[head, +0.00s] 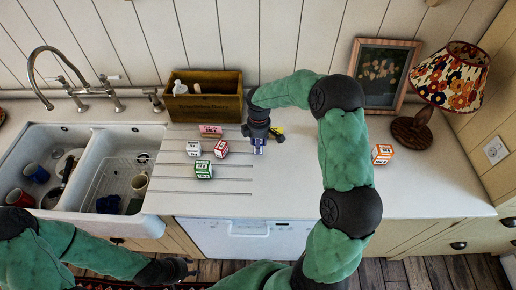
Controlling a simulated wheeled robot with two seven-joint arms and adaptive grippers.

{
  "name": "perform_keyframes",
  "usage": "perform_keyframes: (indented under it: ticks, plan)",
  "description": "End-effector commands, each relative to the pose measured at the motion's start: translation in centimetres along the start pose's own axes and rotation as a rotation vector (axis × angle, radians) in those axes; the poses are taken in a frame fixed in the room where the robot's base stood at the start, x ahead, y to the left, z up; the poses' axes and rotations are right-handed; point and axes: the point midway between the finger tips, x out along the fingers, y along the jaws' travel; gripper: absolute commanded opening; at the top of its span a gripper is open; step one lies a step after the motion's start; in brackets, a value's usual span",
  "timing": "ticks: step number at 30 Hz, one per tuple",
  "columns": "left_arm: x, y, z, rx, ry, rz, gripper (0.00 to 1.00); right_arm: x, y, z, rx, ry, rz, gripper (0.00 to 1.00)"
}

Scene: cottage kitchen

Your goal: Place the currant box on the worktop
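Several small printed boxes stand on the white worktop (310,180): a white one (193,148), a red one (221,148), a green one (203,169), a blue one (259,146) and an orange one (382,154). A pink one (210,130) lies behind. The labels are too small to read, so I cannot tell which is the currant box. My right gripper (258,138) points down right at the blue box; its fingers are mostly hidden, so its grip is unclear. My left gripper (187,268) is low in front of the cabinets, apparently empty and open.
A wooden crate (204,110) stands against the wall. A small yellow thing (278,133) is behind my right gripper. A framed picture (383,72) and a lamp (450,78) stand at the right. The double sink (100,160) with cups is at the left. The front right worktop is clear.

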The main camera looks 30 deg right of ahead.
Motion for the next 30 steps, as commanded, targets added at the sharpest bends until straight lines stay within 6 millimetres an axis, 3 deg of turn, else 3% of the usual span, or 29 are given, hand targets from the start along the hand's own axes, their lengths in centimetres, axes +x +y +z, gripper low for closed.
perform_keyframes:
  ticks: [7, 20, 21, 22, 23, 30]
  plan:
    - [0.4, -0.1, 0.0, 0.000, 0.000, 0.000, 0.40, 3.2, 0.1, -0.1, 0.001, -0.001, -0.004, 0.08]
    - [0.6, -0.2, 0.0, 0.000, 0.000, 0.000, 0.40, 3.8, 0.1, -0.1, 0.000, 0.000, -0.002, 0.08]
    - [0.5, -0.2, 0.0, 0.000, 0.000, 0.000, 0.40, 3.7, 0.1, -0.1, 0.000, 0.000, -0.002, 0.52]
    - [0.5, -0.2, 0.0, 0.000, 0.000, 0.000, 0.40, 3.7, 0.1, -0.1, 0.000, 0.000, -0.002, 0.61]
    - [0.5, -0.2, 0.0, 0.000, 0.000, 0.000, 0.40, 3.7, 0.1, -0.1, 0.000, 0.000, -0.002, 0.65]
    - [0.5, -0.2, 0.0, 0.000, 0.000, 0.000, 0.40, 3.7, 0.1, -0.1, 0.000, -0.001, -0.002, 0.65]
